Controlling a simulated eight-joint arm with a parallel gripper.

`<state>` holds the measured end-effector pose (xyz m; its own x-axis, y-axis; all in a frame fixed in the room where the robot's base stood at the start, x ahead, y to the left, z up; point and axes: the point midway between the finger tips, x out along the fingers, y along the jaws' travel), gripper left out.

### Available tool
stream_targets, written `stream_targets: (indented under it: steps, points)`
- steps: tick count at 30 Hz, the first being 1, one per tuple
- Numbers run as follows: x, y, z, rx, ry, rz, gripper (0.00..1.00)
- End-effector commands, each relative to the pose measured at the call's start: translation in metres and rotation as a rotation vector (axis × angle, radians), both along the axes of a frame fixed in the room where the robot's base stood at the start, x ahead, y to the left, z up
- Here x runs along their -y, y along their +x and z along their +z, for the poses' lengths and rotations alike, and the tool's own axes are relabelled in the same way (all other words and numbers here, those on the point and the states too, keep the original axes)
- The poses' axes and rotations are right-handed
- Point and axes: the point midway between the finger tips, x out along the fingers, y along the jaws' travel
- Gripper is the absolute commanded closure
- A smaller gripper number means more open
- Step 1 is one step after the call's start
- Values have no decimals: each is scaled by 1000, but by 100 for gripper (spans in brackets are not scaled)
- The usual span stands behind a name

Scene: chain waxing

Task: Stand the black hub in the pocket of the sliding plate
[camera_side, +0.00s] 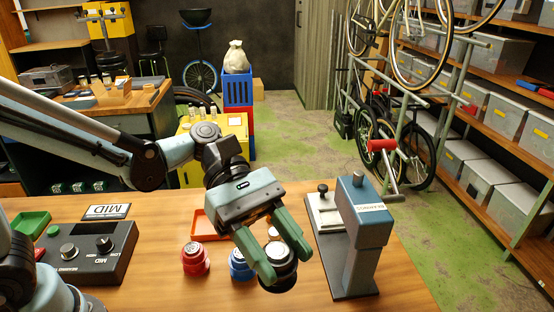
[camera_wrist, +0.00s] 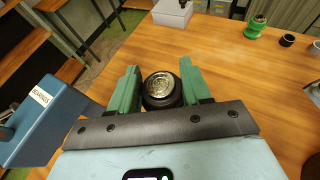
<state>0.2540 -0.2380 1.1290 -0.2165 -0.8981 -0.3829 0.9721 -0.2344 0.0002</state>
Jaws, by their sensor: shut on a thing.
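The black hub (camera_side: 282,278), with a silver top, is between the fingers of my gripper (camera_side: 285,262) in the side view. In the wrist view the hub (camera_wrist: 160,91) shows its round silver face between the two green fingers of my gripper (camera_wrist: 160,88). My gripper is shut on the hub, left of and in front of the blue-grey press (camera_side: 362,230). A pale plate (camera_side: 325,214) with a black knob lies beside the press and looks like the sliding plate. Its pocket cannot be made out. I cannot tell whether the hub touches the table.
A red hub (camera_side: 195,259) and a blue hub (camera_side: 238,266) stand left of my gripper. An orange-red tray (camera_side: 200,226) lies behind them. A dark control box (camera_side: 90,252) and a green tray (camera_side: 30,224) are at the left. The press (camera_wrist: 45,118) also shows in the wrist view.

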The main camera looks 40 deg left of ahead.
Motion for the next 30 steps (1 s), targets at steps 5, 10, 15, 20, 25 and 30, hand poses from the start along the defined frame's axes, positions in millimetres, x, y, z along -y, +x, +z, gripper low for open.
stream_targets:
  steps: [5, 10, 15, 20, 25, 30]
  points:
    - [0, -1, 37, 0, -1, 0, 91]
    - [0, 0, 61, -1, -1, -1, 91]
    - [0, 0, 80, -1, -1, -1, 91]
    - [0, 12, 90, -1, 3, 33, 91]
    - [0, 50, 91, -2, 12, 143, 91]
    - [-5, 100, 92, -3, 20, 286, 91]
